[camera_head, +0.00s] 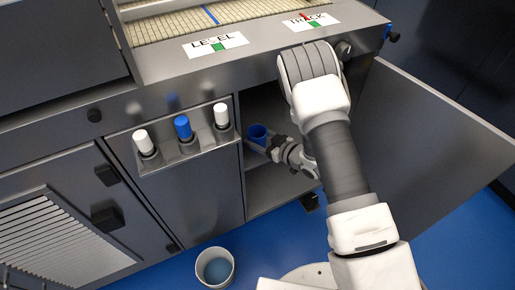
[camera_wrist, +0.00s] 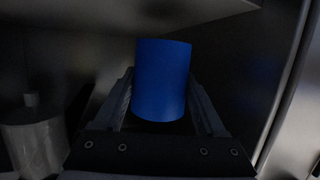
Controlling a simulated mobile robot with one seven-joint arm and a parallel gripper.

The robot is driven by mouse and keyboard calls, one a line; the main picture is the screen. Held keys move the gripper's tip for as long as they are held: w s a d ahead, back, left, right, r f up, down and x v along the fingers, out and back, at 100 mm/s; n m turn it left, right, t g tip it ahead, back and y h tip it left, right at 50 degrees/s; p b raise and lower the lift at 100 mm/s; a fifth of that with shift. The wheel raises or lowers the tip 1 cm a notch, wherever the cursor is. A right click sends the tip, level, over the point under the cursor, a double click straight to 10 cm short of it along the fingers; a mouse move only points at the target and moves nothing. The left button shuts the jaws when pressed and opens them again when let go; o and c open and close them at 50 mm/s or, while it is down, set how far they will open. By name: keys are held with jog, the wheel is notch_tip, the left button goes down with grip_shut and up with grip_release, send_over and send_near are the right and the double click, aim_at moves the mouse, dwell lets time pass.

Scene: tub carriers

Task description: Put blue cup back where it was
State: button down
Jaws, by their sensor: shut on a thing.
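The blue cup (camera_head: 258,132) is upright inside the open cabinet in the head view. My gripper (camera_head: 268,143) reaches into the cabinet and is shut on the cup. In the wrist view the blue cup (camera_wrist: 162,80) stands between the two fingers of my gripper (camera_wrist: 162,105), one on each side. The cup's underside and whatever is beneath it are hidden, so I cannot tell whether it touches a shelf.
The cabinet door (camera_head: 425,140) stands open at the right. A shelf (camera_head: 275,185) lies below my gripper. A grey cylindrical thing (camera_wrist: 35,145) is at the left in the wrist view. A bucket (camera_head: 215,267) stands on the blue floor.

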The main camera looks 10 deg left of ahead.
jog(key=shift+f+b, duration=0.7)
jog(key=shift+f, duration=1.3)
jog(key=shift+f, duration=0.1)
jog(key=shift+f, duration=0.15)
grip_release()
